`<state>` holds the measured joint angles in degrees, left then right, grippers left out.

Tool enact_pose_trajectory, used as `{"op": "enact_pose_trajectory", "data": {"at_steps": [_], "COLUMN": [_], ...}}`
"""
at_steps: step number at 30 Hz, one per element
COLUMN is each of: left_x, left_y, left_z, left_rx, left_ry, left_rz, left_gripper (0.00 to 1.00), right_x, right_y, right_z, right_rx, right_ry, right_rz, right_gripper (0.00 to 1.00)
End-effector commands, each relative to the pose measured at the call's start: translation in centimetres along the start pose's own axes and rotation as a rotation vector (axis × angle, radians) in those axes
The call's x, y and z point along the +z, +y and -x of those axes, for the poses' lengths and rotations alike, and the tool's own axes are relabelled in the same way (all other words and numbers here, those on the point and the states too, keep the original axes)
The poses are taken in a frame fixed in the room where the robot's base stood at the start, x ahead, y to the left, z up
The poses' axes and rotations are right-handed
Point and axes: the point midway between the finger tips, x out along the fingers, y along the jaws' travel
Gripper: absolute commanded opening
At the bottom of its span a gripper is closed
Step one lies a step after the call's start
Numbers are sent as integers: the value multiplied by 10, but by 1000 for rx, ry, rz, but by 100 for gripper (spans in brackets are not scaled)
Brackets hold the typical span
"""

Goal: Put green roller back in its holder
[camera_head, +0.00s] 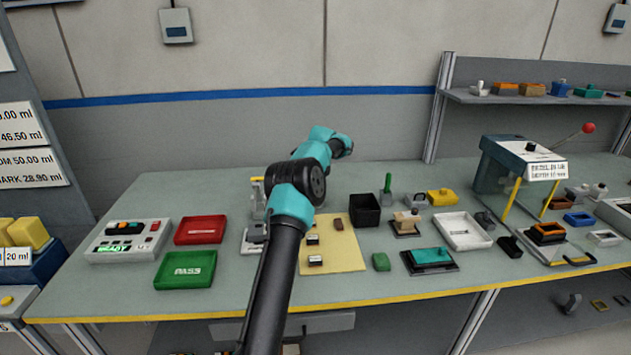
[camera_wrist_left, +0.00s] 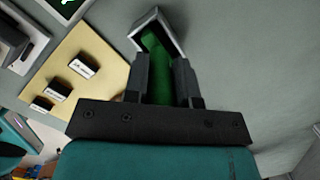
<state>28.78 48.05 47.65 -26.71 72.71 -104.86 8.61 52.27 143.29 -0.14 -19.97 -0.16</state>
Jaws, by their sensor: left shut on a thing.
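My left gripper (camera_wrist_left: 163,75) is shut on a green piece (camera_wrist_left: 158,62), which I take for the green roller. The green runs from between the fingers to a square, light-rimmed grey piece (camera_wrist_left: 171,24), open towards me. I cannot tell whether that piece is the holder or part of the held thing. In the head view my left arm reaches over the table and its fingers cannot be made out. There, a green upright stick (camera_head: 388,182) stands in a small grey block (camera_head: 388,199), with no gripper seen around it. My right gripper is in neither view.
A yellow mat (camera_head: 345,252) with small modules lies by my arm. A black bin (camera_head: 365,211) stands beside the grey block. Red (camera_head: 200,229) and green (camera_head: 186,269) trays lie at the left, a white tray (camera_head: 463,232) and a lever press (camera_head: 520,165) at the right.

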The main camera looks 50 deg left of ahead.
Motion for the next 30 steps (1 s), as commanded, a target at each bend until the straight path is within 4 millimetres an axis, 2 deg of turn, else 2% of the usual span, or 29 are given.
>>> {"op": "enact_pose_trajectory", "data": {"at_steps": [16,17,18,25,30], "left_x": [-2,-1,-2,-2,-2], "left_y": [0,0,0,0,0], "left_z": [-11,-10,-10,-10,-10], "left_rx": [0,0,0,-1,0], "left_ry": [0,0,0,0,0], "left_rz": [0,1,1,0,0], "left_gripper": [1,28,31,54,55], "right_x": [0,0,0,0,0], "right_y": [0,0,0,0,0], "right_z": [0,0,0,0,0], "right_rx": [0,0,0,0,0], "right_ry": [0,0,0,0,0], "right_rz": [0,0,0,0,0], "right_gripper": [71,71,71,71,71]}}
